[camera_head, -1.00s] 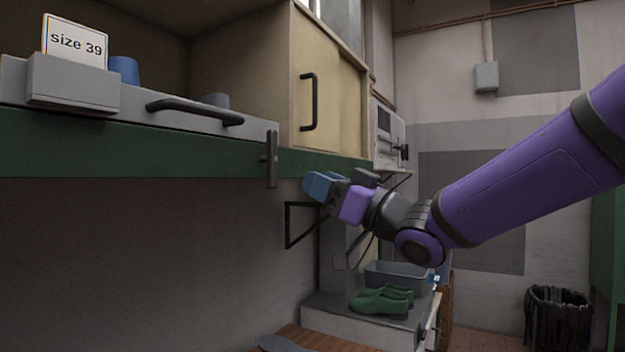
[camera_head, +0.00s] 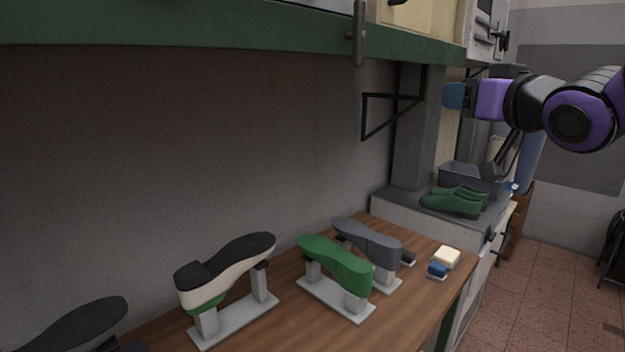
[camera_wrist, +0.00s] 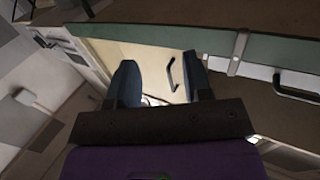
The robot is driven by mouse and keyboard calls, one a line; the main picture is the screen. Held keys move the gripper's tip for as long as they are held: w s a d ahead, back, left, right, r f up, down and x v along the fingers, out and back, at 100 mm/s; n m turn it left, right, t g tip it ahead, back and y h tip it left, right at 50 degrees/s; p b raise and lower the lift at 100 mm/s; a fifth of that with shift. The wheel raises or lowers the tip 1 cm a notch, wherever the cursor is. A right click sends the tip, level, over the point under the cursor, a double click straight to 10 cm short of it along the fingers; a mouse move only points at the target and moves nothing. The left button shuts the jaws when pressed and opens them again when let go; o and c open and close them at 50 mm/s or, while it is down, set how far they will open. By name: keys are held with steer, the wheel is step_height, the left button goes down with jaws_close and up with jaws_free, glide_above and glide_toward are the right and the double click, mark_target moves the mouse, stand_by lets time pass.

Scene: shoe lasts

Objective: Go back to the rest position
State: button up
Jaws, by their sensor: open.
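My gripper (camera_head: 454,96) is at the upper right in the head view, level with the shelf's underside and pointing left. In the wrist view its two blue fingers (camera_wrist: 160,88) stand apart with nothing between them. Beyond them is a cream cupboard door with a black handle (camera_wrist: 171,74). My gripper touches nothing that I can see.
A green-edged shelf (camera_head: 250,38) runs above a wooden bench (camera_head: 283,325). On the bench stand a green last (camera_head: 335,262), a grey last (camera_head: 368,241) and a black-and-white shoe (camera_head: 226,273). Green shoes (camera_head: 455,201) and a grey bin (camera_head: 470,179) are on the counter behind.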

steer(key=s+d+f+m+g+h, duration=0.1)
steer(key=s+f+g, duration=0.4)
steer(key=s, duration=0.5)
steer(key=s+d+f+m+g+h, duration=0.2)
steer(key=s+d+f+g+h, duration=0.2)
steer(key=s+f, duration=0.5)
steer(key=s+g, duration=0.2)
steer(key=shift+d+f+g, duration=0.3)
steer(key=shift+d+f, duration=0.05)
steer(key=shift+d, duration=0.05)
